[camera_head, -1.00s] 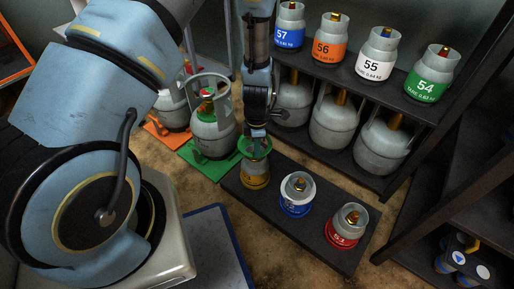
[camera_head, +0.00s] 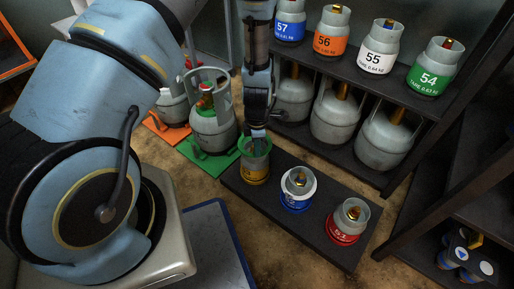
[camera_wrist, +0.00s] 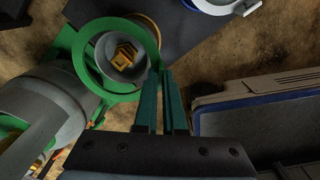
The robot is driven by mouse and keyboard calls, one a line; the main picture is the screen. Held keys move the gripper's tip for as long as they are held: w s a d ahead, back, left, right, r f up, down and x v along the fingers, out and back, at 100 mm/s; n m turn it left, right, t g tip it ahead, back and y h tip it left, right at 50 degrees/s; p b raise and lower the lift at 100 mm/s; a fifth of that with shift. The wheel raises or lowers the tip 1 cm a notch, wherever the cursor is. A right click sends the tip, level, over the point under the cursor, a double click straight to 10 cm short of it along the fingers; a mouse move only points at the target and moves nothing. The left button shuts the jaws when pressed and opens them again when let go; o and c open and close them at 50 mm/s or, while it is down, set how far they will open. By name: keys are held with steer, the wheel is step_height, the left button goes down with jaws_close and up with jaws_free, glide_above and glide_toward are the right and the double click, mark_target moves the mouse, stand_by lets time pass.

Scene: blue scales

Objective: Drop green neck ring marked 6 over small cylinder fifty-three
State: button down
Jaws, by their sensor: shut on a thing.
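The yellow-banded small cylinder (camera_head: 256,176) stands upright at the left end of the low black platform. Its number is not legible; red and blue small cylinders stand beside it. The green neck ring (camera_head: 246,150) is at its top. In the wrist view the ring (camera_wrist: 83,72) surrounds the brass valve (camera_wrist: 124,55) and grey collar, off centre; I cannot tell whether it rests on the cylinder or is held just above. My gripper (camera_head: 257,142) points down there. In the wrist view its teal fingers (camera_wrist: 164,82) are close together at the ring's right edge, shut on it. The ring's 6 is not visible.
The blue (camera_head: 297,203) and red (camera_head: 343,231) small cylinders stand to the right on the platform (camera_head: 325,197). A large grey cylinder (camera_head: 212,130) on a green base is close on the left. A shelf (camera_head: 345,77) with several cylinders stands behind.

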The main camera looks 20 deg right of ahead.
steer(key=shift+f+b, duration=0.7)
steer(key=shift+f, duration=0.7)
steer(key=shift+f, duration=0.4)
steer(key=c, duration=0.9)
jaws_free()
steer(key=shift+r+p, duration=3.15)
steer(key=shift+r, duration=0.65)
steer(key=shift+w, duration=0.1)
